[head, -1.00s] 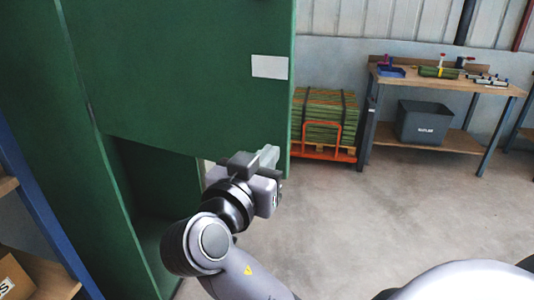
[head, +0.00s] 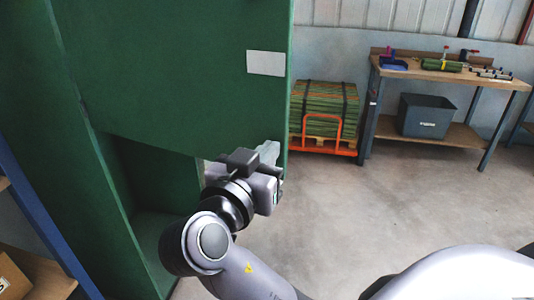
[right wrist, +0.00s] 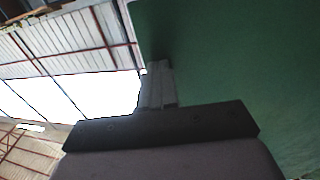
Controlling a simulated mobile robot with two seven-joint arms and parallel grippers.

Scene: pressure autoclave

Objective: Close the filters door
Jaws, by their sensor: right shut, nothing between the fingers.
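The filters door (head: 180,75) is a large green panel with a white label, standing open at an angle in the head view. Below its lower edge the dark opening of the green cabinet (head: 155,190) shows. My right gripper (head: 268,155) is at the door's lower right edge, with its fingers shut and empty. In the right wrist view the shut fingers (right wrist: 158,85) lie right beside the green door face (right wrist: 235,75); I cannot tell whether they touch it. My left gripper is not in view.
A pallet of green panels (head: 325,110) on an orange jack stands behind the door. A workbench (head: 450,78) with tools and a grey bin (head: 424,116) is at the back right. A blue-framed shelf (head: 35,215) is at the left. The floor between is clear.

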